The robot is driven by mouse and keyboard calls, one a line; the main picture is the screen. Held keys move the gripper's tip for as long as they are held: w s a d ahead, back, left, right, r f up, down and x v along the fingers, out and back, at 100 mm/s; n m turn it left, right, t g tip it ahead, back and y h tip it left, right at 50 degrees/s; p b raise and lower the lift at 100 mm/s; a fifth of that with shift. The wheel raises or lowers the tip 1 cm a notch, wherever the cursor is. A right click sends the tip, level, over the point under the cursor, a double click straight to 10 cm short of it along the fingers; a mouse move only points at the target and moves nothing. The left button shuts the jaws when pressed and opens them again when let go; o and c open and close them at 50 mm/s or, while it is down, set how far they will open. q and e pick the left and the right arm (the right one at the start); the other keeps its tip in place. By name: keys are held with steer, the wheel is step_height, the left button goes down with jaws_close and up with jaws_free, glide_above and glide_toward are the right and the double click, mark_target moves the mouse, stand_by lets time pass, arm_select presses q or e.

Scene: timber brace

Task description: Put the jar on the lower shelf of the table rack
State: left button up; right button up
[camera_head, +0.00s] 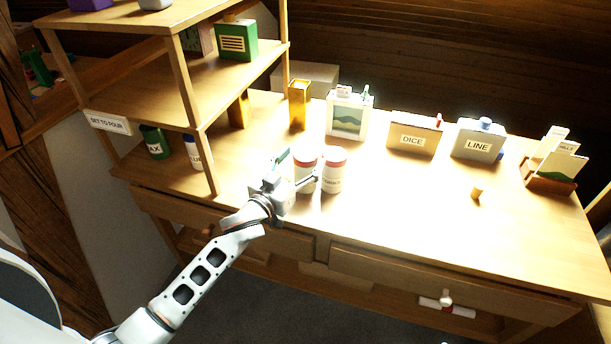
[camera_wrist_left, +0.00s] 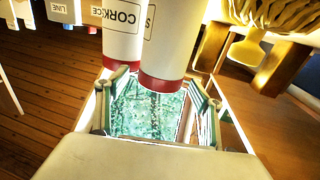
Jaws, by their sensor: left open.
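Two white jars with red lids stand side by side on the table, a left one (camera_head: 304,176) and a right one (camera_head: 334,172). My left gripper (camera_head: 300,177) is open at the left jar, partly in front of it. In the left wrist view the jars appear upside down; one (camera_wrist_left: 180,35) reaches down between the open fingers, and another (camera_wrist_left: 123,28) reading "CORK" is beside it. I cannot tell whether the fingers touch a jar. The wooden table rack (camera_head: 207,146) stands at the left, with an upper shelf (camera_head: 110,22) and a lower shelf (camera_head: 150,88). My right gripper is out of view.
A green jar (camera_head: 155,142) and a blue-lidded bottle (camera_head: 193,152) stand under the rack. A green box (camera_head: 236,40) is on its lower shelf.

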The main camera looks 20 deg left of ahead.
arm_select(q)
steer(key=shift+r, duration=0.1)
steer(key=c, duration=1.7)
